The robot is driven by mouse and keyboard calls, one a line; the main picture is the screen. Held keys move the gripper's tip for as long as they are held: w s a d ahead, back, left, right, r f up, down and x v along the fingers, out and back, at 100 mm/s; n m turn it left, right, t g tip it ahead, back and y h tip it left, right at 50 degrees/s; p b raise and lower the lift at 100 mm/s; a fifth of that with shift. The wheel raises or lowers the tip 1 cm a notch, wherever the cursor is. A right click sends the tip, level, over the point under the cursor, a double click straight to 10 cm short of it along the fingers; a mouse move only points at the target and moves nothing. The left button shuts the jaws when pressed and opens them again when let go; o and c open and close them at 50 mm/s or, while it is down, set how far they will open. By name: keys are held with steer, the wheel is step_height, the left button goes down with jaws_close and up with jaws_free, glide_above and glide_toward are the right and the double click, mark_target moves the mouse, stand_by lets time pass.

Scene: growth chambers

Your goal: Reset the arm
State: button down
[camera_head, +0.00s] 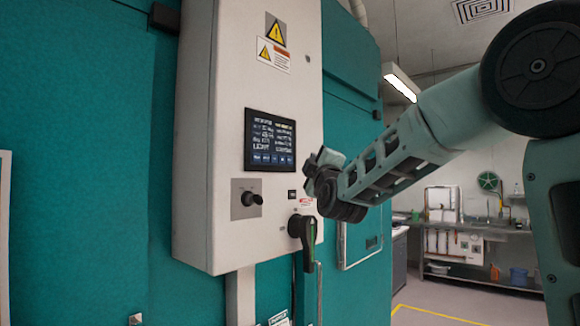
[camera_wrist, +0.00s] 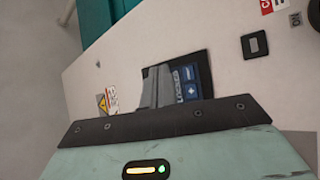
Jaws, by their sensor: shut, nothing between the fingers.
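My teal arm reaches in from the right in the head view. My gripper (camera_head: 322,163) is at the front of the control cabinet (camera_head: 220,120), just right of its screen (camera_head: 270,140). In the wrist view my gripper's fingers (camera_wrist: 157,88) are together with nothing between them, in front of part of the dark screen (camera_wrist: 195,80). I cannot tell whether the fingertips touch the panel.
Below the screen are a black knob (camera_head: 250,198) and a dark rotary handle (camera_head: 303,235). Teal chamber walls (camera_head: 80,150) stand behind the cabinet. A sink bench (camera_head: 470,229) is at the back right, with open floor before it.

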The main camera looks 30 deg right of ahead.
steer(key=shift+s, duration=0.1)
stand_by(0.6)
steer(key=a+f+g+y, duration=0.1)
steer(key=a+f+y, duration=0.1)
steer(key=a+f, duration=0.2)
steer(key=a+f+g+y+b, duration=0.1)
steer(key=a+f+y, duration=0.2)
steer(key=a+f, duration=0.2)
steer(key=a+f+g+y, duration=0.2)
steer(key=a+f, duration=0.2)
steer(key=f, duration=0.1)
steer(key=shift+a, duration=0.4)
steer(key=s+a+f+m+g+y+b, duration=0.1)
steer(key=s+a+f+g+y+b, duration=0.1)
steer(key=s+a+f+g, duration=0.65)
steer(key=s+a+f+g+y+b, duration=0.1)
steer(key=s+a+f+g+y, duration=0.2)
steer(key=s+a+f, duration=1)
steer(key=s+d+f+g+h, duration=0.1)
steer(key=s+d+f+g, duration=0.2)
steer(key=s+f, duration=0.2)
steer(key=s+d+f+m+g+h+b, duration=0.1)
steer(key=s+f, duration=0.4)
steer(key=s, duration=0.5)
steer(key=d+g+h, duration=0.1)
steer(key=d+g, duration=0.1)
steer(key=shift+s+d+f+m+h, duration=0.3)
steer(key=shift+d+f, duration=0.1)
